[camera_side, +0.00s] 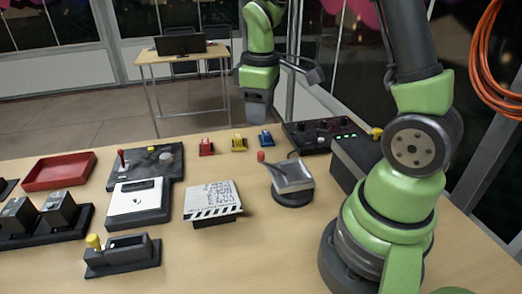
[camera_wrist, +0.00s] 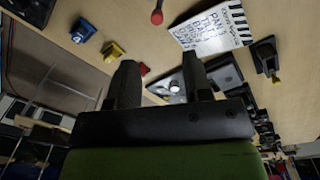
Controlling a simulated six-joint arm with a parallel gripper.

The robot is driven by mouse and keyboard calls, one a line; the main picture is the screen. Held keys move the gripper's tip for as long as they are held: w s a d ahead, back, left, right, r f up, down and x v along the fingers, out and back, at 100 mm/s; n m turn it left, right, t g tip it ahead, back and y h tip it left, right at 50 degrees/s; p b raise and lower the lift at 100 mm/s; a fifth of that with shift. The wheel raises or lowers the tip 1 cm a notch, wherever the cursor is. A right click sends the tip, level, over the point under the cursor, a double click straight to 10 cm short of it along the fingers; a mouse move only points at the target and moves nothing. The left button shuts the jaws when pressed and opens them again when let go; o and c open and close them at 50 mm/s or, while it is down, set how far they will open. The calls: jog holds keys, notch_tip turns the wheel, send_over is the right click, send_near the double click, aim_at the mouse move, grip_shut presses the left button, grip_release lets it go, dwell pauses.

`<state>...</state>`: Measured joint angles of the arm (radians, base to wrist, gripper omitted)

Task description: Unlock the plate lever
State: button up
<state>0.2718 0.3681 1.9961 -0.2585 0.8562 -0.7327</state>
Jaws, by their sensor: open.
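My gripper (camera_side: 257,108) hangs above the far side of the table in the side view, pointing down. In the wrist view its two dark fingers (camera_wrist: 160,85) are apart with nothing between them. A lever with a red knob (camera_side: 262,157) stands on a grey tilted block (camera_side: 291,176) on a round black base, below and in front of my gripper. A red knob on a stem (camera_wrist: 156,17) shows at the top of the wrist view. I cannot tell which is the plate lever.
Red (camera_side: 206,147), yellow (camera_side: 239,142) and blue (camera_side: 265,138) toggles stand along the back. A striped slate (camera_side: 213,200), a white-topped box (camera_side: 138,200), a yellow-knobbed device (camera_side: 125,255) and a red tray (camera_side: 58,172) lie left. A black control box (camera_side: 320,136) stands right.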

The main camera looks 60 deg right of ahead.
aim_at(261, 152)
jog(key=shift+w+d+f, duration=0.1)
jog(key=shift+d+f, duration=0.2)
jog(key=shift+f, duration=0.5)
notch_tip(261, 152, down, 9)
jog(key=shift+d+f, duration=0.15)
